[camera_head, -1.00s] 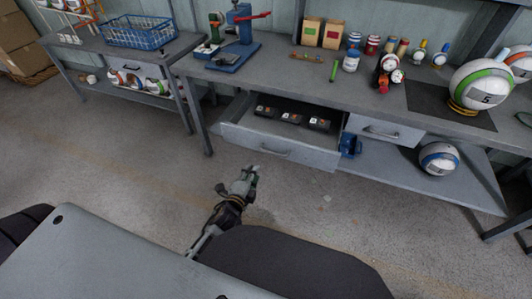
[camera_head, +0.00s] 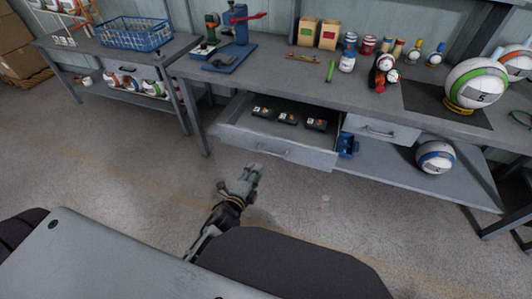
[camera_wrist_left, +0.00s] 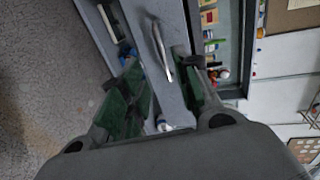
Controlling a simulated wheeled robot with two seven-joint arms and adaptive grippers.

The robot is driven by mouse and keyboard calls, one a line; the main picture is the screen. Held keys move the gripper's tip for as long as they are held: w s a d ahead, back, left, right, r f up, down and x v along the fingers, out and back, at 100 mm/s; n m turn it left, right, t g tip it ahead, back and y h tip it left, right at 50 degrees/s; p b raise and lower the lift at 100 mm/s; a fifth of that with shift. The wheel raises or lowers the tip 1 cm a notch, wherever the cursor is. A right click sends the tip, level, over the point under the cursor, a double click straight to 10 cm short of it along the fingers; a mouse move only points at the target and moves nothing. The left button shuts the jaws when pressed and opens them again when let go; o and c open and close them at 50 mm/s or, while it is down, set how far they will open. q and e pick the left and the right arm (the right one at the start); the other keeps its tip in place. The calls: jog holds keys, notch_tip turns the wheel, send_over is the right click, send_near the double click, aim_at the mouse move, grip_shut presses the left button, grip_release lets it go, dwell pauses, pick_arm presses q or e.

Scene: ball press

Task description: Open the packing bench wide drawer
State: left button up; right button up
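The wide drawer (camera_head: 312,155) of the packing bench (camera_head: 296,70) stands pulled out, its inside showing. Its bar handle (camera_head: 273,152) is on the grey front panel. Several small dark boxes (camera_head: 288,118) lie inside. My left gripper (camera_head: 255,171) is in front of and below the drawer front, apart from the handle in the head view. In the left wrist view its green-padded fingers (camera_wrist_left: 166,90) are spread, with the drawer front and handle (camera_wrist_left: 162,50) beyond and between them. Nothing is held. My right gripper is not in view.
A smaller closed drawer (camera_head: 381,128) sits right of the wide one, with a blue bin (camera_head: 347,145) beneath. A ball (camera_head: 435,157) rests on the lower shelf. A side table (camera_head: 110,52) with a blue basket (camera_head: 137,33) stands left. The floor before the bench is clear.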

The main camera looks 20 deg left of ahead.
aim_at(266, 152)
pick_arm(q)
jog(key=shift+b+x, duration=0.6)
jog(key=shift+x, duration=6.1)
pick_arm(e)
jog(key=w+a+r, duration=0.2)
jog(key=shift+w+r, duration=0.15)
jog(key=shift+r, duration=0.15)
pick_arm(q)
jog(key=shift+c, duration=0.4)
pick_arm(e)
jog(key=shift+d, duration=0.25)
pick_arm(q)
grip_shut()
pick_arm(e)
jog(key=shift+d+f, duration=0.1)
